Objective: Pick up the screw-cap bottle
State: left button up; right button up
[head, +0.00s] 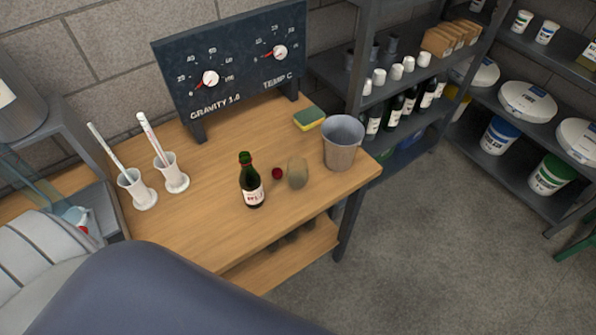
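A dark green bottle (249,188) with a white label stands upright on the wooden table (210,215), near its front edge. A small touch of red shows near its top, but the kind of cap is too small to tell. It is the only bottle on this table. Neither of my grippers shows in the head view, and nothing is touching the bottle from what I see.
A small dark red round item (277,173), a cloudy beaker (297,173) and a metal bucket (342,143) stand right of the bottle. White cylinder stands (140,192) are left. A gauge board (235,65) and a sponge (309,118) are behind. Shelves (400,150) hold more bottles.

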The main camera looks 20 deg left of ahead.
aim_at(250, 180)
jog(key=u, duration=1.15)
jog(key=k+l+z, duration=0.15)
jog(key=k, duration=0.2)
jog(key=k+l+z, duration=0.15)
jog(key=k, duration=0.15)
